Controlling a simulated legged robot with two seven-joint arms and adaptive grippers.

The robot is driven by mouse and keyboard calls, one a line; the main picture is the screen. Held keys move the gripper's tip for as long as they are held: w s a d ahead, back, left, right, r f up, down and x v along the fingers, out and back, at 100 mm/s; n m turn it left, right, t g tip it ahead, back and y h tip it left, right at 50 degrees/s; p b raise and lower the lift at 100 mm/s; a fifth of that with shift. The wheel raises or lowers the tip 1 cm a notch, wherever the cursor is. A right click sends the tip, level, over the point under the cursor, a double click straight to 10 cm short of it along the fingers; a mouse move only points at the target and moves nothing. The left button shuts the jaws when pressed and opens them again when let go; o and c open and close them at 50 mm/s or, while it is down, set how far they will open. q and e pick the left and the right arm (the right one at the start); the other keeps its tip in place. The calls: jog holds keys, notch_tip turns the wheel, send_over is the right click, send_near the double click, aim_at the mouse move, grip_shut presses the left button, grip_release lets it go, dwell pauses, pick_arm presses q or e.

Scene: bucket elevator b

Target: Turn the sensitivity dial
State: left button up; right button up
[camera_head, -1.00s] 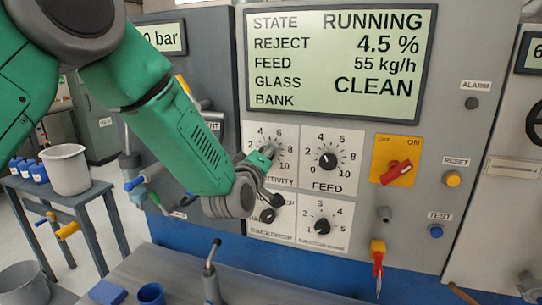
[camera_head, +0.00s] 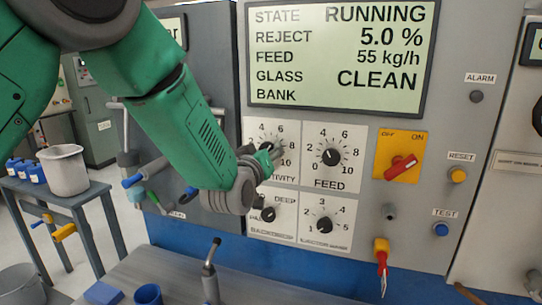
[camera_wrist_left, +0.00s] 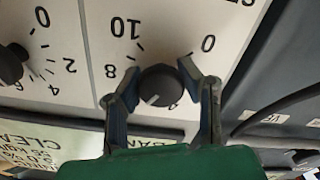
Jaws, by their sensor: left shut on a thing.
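The sensitivity dial (camera_wrist_left: 160,88) is a round dark knob with a pale pointer line, on a white scale plate marked 0 to 10. My left gripper (camera_wrist_left: 162,86) has its two fingers on opposite sides of the knob, closed on it. In the head view my left gripper (camera_head: 268,156) reaches the upper left plate and covers most of the dial and part of its label. The display (camera_head: 338,55) reads RUNNING, reject 5.0 %, feed 55 kg/h, glass bank CLEAN. My right gripper is not in view.
The feed dial (camera_head: 330,157) is right of the sensitivity plate. The backdrop dial (camera_head: 268,214) is just below my gripper, beside another dial (camera_head: 324,225). A red switch (camera_head: 401,168) on a yellow plate and a hanging red key tag (camera_head: 382,268) are further right. A grey bucket (camera_head: 65,170) stands left.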

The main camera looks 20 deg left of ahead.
pick_arm(q)
jog(key=shift+w+a+r+m, duration=0.1)
jog(key=shift+r+m, duration=0.2)
jog(key=shift+r, duration=0.2)
jog(key=o, duration=1.2)
jog(key=shift+o, duration=0.2)
jog(key=shift+f, duration=0.1)
jog(key=shift+s+f, duration=0.15)
jog(key=shift+s, duration=0.05)
jog(key=shift+s+f, duration=0.1)
jog(key=shift+s, duration=0.1)
jog(key=s, duration=1.1)
jog(key=shift+s+a, duration=0.25)
